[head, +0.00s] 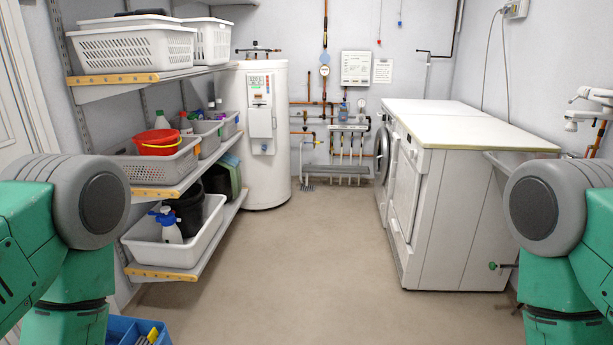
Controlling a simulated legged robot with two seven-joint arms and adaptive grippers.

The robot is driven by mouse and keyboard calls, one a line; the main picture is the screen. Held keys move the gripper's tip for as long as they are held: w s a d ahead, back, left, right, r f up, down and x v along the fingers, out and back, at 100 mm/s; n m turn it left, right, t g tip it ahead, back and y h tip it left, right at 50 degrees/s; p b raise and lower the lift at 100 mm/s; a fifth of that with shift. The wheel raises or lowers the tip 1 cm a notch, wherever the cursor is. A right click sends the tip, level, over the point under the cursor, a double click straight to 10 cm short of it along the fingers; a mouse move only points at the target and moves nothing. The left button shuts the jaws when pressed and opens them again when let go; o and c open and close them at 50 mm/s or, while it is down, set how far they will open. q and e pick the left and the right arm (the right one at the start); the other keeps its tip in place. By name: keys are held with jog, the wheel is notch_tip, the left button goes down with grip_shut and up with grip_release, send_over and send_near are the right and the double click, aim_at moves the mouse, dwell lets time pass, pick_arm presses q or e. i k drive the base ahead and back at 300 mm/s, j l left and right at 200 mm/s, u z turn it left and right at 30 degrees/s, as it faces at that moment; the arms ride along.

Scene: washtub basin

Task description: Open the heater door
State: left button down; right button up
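The heater is most likely the tall white cylinder (282,135) at the back of the room, just right of the shelves. A white panel or small door (260,123) is on its front, with red markings above it, and it looks shut. My left and right arms show at the lower corners of the head view. Both grippers are out of view. The heater stands well away from my arms, across the floor.
Shelves with white baskets (133,47) and a red bucket (157,138) line the left wall. White machines (440,205) stand at right. A blue crate (122,329) is at lower left. The beige floor (300,255) between is clear. Pipes cover the back wall.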

aim_at(259, 120)
jog(key=i, duration=4.05)
